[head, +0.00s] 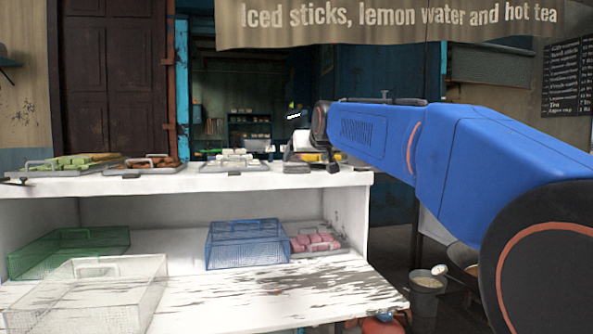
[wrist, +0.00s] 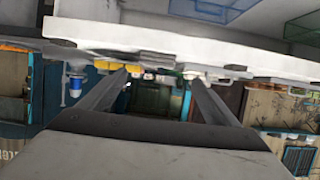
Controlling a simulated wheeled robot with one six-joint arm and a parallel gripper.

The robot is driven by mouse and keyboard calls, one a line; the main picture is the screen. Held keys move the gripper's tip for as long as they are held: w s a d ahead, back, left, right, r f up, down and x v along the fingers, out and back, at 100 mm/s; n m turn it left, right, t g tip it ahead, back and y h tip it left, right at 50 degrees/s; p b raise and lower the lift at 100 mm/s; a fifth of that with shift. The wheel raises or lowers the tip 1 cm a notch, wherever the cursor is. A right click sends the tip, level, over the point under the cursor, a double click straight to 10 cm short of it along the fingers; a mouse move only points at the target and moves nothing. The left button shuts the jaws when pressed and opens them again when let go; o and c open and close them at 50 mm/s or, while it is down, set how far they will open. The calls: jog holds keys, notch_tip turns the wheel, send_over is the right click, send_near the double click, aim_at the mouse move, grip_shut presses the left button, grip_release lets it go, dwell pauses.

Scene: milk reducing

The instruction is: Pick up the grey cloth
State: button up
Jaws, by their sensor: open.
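A small flat grey thing, probably the grey cloth (head: 297,168), lies at the right end of the white counter top (head: 340,178) in the head view. Its folds are too small to make out. In the wrist view I cannot tell the cloth for sure. My gripper (wrist: 155,76) is open there, its two fingers well apart with nothing held between them. The wrist picture looks upside down, with the counter edge (wrist: 180,45) across its top. In the head view my arm reaches in from the right toward the counter's right end, and the fingers cannot be made out.
Trays of green sticks (head: 75,160), brown sticks (head: 153,162) and white pieces (head: 236,157) line the counter, left of the cloth. Yellow things (head: 318,157) sit behind the cloth. The shelf below holds a blue basket (head: 248,244), green basket (head: 70,250) and white basket (head: 105,290).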

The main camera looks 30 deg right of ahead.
aim_at(297, 165)
jog(key=x, duration=0.8)
jog(key=r+x, duration=0.1)
jog(key=x, duration=0.3)
jog(key=shift+w+d, duration=0.25)
jog(key=shift+w, duration=0.15)
jog(key=shift+r+x, duration=0.15)
jog(key=shift+x, duration=0.7)
jog(key=shift+r+x, duration=0.15)
jog(key=shift+x, duration=0.75)
jog(key=shift+r+x, duration=0.2)
jog(key=shift+x, duration=0.65)
jog(key=shift+w+d, duration=0.1)
jog(key=shift+d, duration=0.1)
jog(key=c, duration=0.8)
